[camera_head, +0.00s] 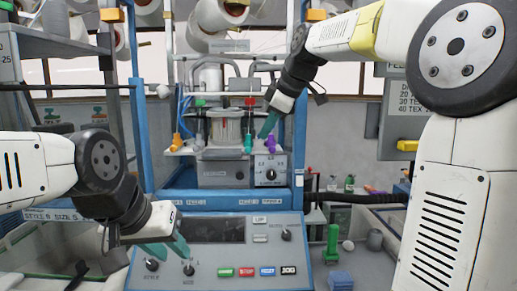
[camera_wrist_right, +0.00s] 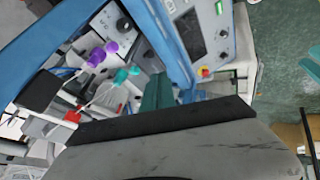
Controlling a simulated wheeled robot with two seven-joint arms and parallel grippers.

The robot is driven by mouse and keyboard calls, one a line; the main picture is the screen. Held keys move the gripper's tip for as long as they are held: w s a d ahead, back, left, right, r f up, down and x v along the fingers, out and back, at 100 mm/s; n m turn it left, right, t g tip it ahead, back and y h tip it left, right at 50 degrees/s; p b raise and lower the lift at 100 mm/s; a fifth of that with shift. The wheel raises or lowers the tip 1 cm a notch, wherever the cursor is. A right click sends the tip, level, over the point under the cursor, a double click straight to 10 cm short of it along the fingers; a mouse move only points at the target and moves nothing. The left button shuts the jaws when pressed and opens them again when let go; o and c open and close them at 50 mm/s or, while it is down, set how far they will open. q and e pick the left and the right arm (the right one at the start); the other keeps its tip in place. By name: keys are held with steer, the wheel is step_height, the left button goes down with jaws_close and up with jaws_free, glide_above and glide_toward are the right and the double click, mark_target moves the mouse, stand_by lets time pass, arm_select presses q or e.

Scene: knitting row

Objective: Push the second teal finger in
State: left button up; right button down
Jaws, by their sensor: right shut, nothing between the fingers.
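A teal finger (camera_head: 248,143) hangs at the front of the knitting unit, left of a purple finger (camera_head: 271,144). In the right wrist view two rounded teal parts (camera_wrist_right: 122,75) sit close together beside the purple ones (camera_wrist_right: 97,56); whether they are one finger or two I cannot tell. My right gripper (camera_head: 267,125) is shut and empty, its teal tips just right of the teal finger. Its tips also show in the right wrist view (camera_wrist_right: 157,92), apart from the teal parts there. My left gripper (camera_head: 167,251) is low over the control panel, its two teal fingers spread and empty.
An orange finger (camera_head: 177,141) hangs at the unit's left. Blue posts (camera_head: 299,120) frame the unit. The control panel (camera_head: 215,259) with knobs and coloured buttons lies in front. A green upright piece (camera_head: 332,243) and blue block (camera_head: 340,280) stand to its right.

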mark_target(250, 146)
steer(key=w+a+f+n, duration=0.1)
steer(key=w+a+f, duration=0.3)
steer(key=w+f, duration=0.3)
steer(key=w, duration=0.3)
steer(key=shift+w, duration=0.2)
steer(key=shift+f, duration=0.1)
steer(key=shift+w, duration=0.35)
steer(key=w, duration=0.2)
steer(key=shift+w, duration=0.4)
